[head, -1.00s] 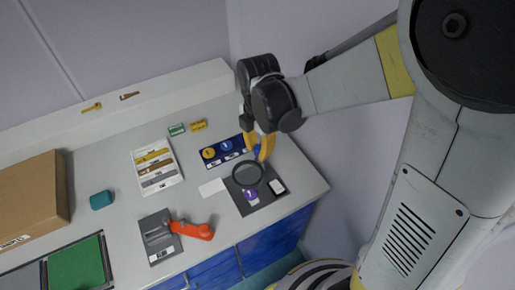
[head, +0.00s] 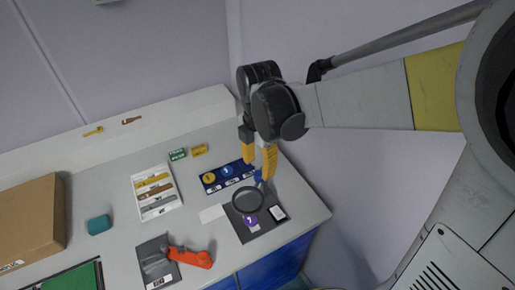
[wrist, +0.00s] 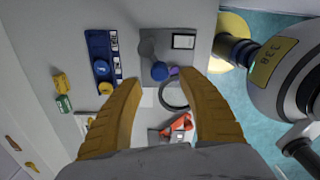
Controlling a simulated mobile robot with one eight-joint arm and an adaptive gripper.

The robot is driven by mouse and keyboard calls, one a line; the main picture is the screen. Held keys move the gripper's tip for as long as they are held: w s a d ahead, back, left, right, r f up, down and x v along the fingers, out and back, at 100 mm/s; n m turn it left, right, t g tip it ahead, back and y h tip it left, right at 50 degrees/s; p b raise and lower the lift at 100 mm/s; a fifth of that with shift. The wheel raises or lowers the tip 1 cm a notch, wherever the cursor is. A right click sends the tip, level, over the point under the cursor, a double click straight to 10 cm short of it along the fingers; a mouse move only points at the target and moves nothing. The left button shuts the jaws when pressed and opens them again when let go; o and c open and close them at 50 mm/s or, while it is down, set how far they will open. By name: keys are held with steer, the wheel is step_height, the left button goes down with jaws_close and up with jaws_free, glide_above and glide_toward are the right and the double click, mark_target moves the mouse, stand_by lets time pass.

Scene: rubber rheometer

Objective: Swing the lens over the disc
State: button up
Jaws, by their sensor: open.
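The lens (head: 247,199) is a round, dark-rimmed magnifier on a grey base plate (head: 242,232). A blue knob (head: 258,176) stands at its far side; the knob also shows in the wrist view (wrist: 159,71). The purple disc (head: 250,220) lies on the plate, just nearer the front than the lens ring. In the wrist view the ring (wrist: 173,96) sits beside the disc (wrist: 174,71), which the knob partly hides. My gripper (head: 259,158) is open and empty above the knob, its yellow fingers pointing down. In the wrist view the knob appears between and beyond the fingertips (wrist: 160,84).
A blue board (head: 227,176) with yellow and blue discs lies behind the plate. A white card (head: 213,213) is left of it. A red-handled tool (head: 192,257) on a grey plate and a white sample tray (head: 155,193) are farther left. The counter's right edge is close.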

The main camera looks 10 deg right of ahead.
step_height(320, 180, up, 7)
stand_by(0.3)
steer(key=shift+r, duration=0.1)
steer(key=s+d+f+m+t+b, duration=0.1)
steer(key=s+d+m+t+b, duration=0.1)
steer(key=m, duration=0.9)
steer(key=s+d+f+m+t+b, duration=0.2)
steer(key=s+d+m+t, duration=0.3)
steer(key=m, duration=0.7)
steer(key=s+d, duration=0.1)
steer(key=s, duration=0.1)
steer(key=shift+s+m, duration=0.3)
steer(key=shift+c, duration=0.5)
stand_by(0.3)
